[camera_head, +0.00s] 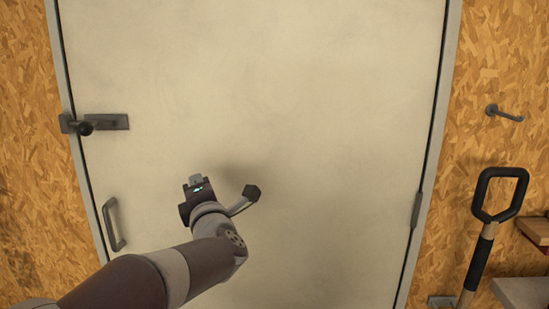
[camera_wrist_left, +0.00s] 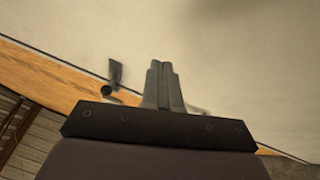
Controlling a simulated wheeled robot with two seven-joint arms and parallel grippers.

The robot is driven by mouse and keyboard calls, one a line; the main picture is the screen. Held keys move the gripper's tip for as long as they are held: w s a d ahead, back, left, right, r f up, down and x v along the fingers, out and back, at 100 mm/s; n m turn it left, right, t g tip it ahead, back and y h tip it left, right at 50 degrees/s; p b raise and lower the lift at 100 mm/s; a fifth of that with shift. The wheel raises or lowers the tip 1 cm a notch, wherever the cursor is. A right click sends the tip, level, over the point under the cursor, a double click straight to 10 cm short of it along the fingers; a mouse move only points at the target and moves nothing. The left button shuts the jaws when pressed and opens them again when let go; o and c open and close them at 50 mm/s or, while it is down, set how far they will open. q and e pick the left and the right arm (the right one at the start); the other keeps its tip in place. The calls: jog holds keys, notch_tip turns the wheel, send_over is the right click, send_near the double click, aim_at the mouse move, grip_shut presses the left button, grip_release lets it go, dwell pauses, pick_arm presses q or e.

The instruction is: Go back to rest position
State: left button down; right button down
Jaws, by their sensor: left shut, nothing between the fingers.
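My left gripper (camera_head: 195,181) is in front of a pale closed door (camera_head: 300,100), right of and below its dark latch (camera_head: 105,122) and above and right of its grey pull handle (camera_head: 113,225). In the left wrist view its two fingers (camera_wrist_left: 161,68) are pressed together with nothing between them. The gripper stands apart from the latch and the handle. The latch (camera_wrist_left: 115,73) also shows to the left of the fingers in the left wrist view. My right gripper is out of view.
Chipboard wall (camera_head: 500,60) flanks the door on both sides. A black hook (camera_head: 503,113) sticks out on the right. A tool with a black D-shaped grip (camera_head: 482,215) leans at lower right beside wooden shelf edges (camera_head: 538,230). The space before the door's upper right is clear.

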pick_arm(q)
jog(key=d+f+m+g+h, duration=0.3)
jog(key=d+f+m+h, duration=0.3)
jog(key=f+m, duration=0.5)
jog(key=s+a+f+m+g+h, duration=0.25)
jog(key=s+f+m+g, duration=0.7)
jog(key=s+f, duration=0.6)
jog(key=s+a+f+m+g+y+p, duration=0.1)
jog(key=s+a+f+m+g, duration=0.15)
jog(key=s, duration=0.45)
jog(key=s+a+f+m+g+p, duration=0.1)
jog(key=s+a+f+m+g, duration=0.1)
jog(key=s+a, duration=0.35)
notch_tip(320, 180, up, 14)
jog(key=s+d+p, duration=0.1)
jog(key=p, duration=1.3)
jog(key=shift+d, duration=0.4)
